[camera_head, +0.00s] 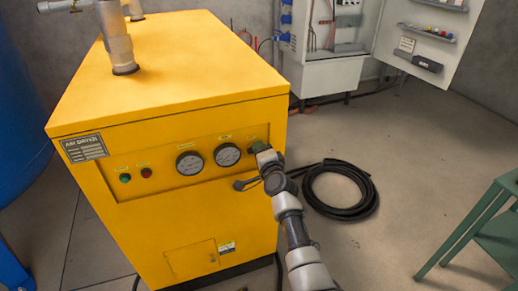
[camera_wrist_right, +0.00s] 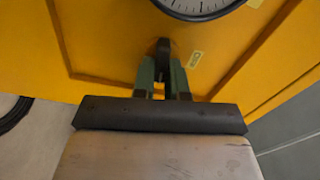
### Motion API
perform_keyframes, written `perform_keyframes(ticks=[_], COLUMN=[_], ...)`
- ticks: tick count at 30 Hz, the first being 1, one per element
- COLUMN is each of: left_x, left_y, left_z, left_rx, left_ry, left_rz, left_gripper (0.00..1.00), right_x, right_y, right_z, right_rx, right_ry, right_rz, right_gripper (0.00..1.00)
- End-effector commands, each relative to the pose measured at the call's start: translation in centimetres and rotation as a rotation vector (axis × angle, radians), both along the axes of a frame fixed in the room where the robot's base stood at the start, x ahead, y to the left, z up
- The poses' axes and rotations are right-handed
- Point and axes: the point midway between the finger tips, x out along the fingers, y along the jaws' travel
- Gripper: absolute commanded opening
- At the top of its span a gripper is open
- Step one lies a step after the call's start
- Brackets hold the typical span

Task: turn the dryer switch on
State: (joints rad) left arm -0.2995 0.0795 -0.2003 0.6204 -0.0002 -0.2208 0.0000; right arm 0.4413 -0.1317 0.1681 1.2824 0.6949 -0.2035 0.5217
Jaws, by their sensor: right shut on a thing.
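The yellow air dryer (camera_head: 190,55) stands in the middle of the head view, its control panel facing me. Its dark switch (camera_wrist_right: 163,47) shows in the wrist view below a gauge, upright between the green fingers. My right gripper (camera_head: 258,148) is at the panel's right end, beside the right gauge, and covers the switch in the head view. In the wrist view my right gripper (camera_wrist_right: 163,68) is shut on the switch. A small label (camera_wrist_right: 195,59) sits beside it. My left gripper is not in view.
The panel also has two gauges (camera_head: 227,154), a green button (camera_head: 125,178) and a red one (camera_head: 146,172). A coiled black hose (camera_head: 340,211) lies on the floor to the right. A green stool (camera_head: 490,225) stands at the right edge, a blue tank (camera_head: 20,110) at the left.

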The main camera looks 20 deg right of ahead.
Motion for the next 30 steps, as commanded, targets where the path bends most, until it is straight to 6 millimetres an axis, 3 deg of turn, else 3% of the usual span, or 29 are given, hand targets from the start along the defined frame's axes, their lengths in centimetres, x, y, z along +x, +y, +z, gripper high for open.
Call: perform_keyframes(ticks=[12,28,29,30], left_x=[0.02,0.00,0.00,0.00], left_y=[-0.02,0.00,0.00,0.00], left_z=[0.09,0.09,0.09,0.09], left_rx=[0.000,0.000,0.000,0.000], left_ry=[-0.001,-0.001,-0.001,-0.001], left_rz=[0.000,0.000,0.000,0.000], left_gripper=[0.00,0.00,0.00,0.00], right_x=[-0.01,-0.02,-0.02,-0.02], right_y=[-0.03,-0.02,-0.02,-0.02], right_z=[-0.36,-0.41,-0.41,-0.41], right_rx=[0.172,0.192,0.192,0.192], right_ry=[0.008,0.009,0.009,0.009], right_rz=[0.000,0.000,0.000,0.000], right_gripper=[0.00,0.00,0.17,0.23])
